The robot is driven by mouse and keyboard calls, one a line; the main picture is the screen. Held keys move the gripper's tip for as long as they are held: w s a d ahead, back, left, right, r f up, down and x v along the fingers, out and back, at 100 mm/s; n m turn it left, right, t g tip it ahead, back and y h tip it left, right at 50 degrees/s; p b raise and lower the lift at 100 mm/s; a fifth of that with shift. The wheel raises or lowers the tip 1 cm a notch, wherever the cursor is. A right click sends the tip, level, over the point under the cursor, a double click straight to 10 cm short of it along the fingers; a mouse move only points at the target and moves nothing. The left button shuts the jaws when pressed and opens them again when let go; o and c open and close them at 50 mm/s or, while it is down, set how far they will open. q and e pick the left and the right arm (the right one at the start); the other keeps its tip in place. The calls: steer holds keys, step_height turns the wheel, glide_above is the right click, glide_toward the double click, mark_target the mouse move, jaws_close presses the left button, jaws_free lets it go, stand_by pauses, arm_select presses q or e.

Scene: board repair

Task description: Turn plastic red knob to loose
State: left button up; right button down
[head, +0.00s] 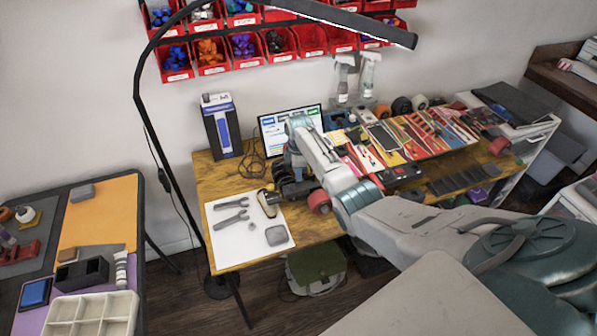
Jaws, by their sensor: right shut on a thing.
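My right gripper (280,190) is over the front left of the wooden workbench, at the right edge of a white mat. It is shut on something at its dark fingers. A small yellow-and-black part (267,204) shows right at the fingertips. A red round piece (319,202), knob-like or wheel-like, sits just right of the gripper, partly covered by my right arm. I cannot tell for certain which piece is the red knob. My left gripper is not in view.
The white mat (225,252) holds grey wrenches (231,218) and a grey block (277,235). A colourful board (430,135) with parts lies at the back right. A lamp pole (165,165) rises at left.

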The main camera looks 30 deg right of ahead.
steer(key=shift+w+r, duration=0.1)
steer(key=c, duration=1.6)
jaws_free()
steer(key=shift+r+b, duration=1.4)
steer(key=shift+r, duration=3.95)
